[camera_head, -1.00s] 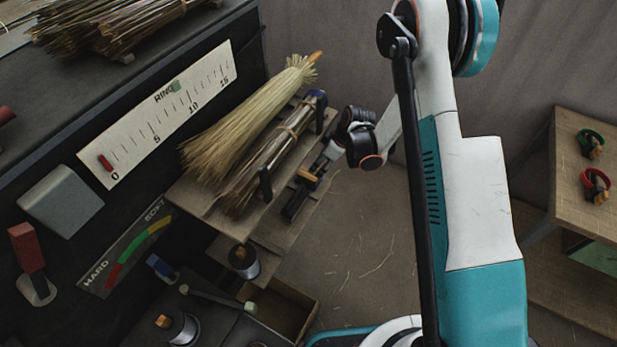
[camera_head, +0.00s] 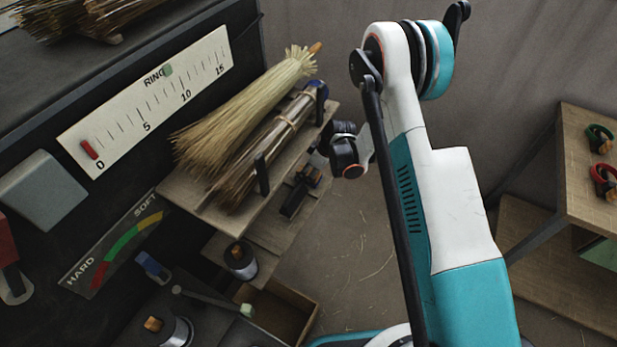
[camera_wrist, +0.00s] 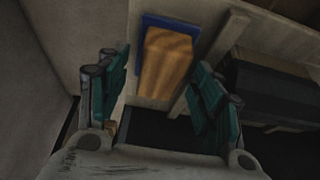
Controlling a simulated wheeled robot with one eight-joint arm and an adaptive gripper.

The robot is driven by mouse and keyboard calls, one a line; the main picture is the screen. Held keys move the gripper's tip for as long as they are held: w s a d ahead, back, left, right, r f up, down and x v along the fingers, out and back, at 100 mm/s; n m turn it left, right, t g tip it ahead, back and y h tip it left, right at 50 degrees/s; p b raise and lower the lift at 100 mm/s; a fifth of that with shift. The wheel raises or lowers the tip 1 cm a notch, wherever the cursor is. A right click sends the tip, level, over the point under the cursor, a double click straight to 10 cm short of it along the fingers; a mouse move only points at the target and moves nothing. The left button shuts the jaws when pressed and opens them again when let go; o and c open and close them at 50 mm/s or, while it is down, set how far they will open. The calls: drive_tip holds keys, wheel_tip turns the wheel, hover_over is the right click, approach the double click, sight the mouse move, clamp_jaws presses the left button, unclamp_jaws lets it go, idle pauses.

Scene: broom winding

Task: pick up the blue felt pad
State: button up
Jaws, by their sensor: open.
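The blue felt pad (camera_wrist: 149,21) shows in the wrist view as a blue edge around a wooden block (camera_wrist: 166,62), which covers most of it. Whether the block is fixed to the pad, I cannot tell. My gripper (camera_wrist: 160,88) is open, with one teal-padded finger on each side of the block's near end. The fingers look apart from the block, and nothing is held. In the head view my gripper (camera_head: 316,168) is small and dark beside the broom shelf, and the pad is hard to make out there.
A pale broom (camera_head: 245,108) and a bound bundle (camera_head: 270,145) lie on the wooden shelf (camera_head: 240,212) left of my gripper. A dark object (camera_wrist: 265,95) lies right of the block. An open box (camera_head: 282,312) stands below. A side table (camera_head: 590,150) is at right.

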drive_tip(key=shift+c, duration=0.6)
drive_tip(key=c, duration=1)
drive_tip(key=shift+r, duration=0.15)
drive_tip(key=shift+c, duration=0.2)
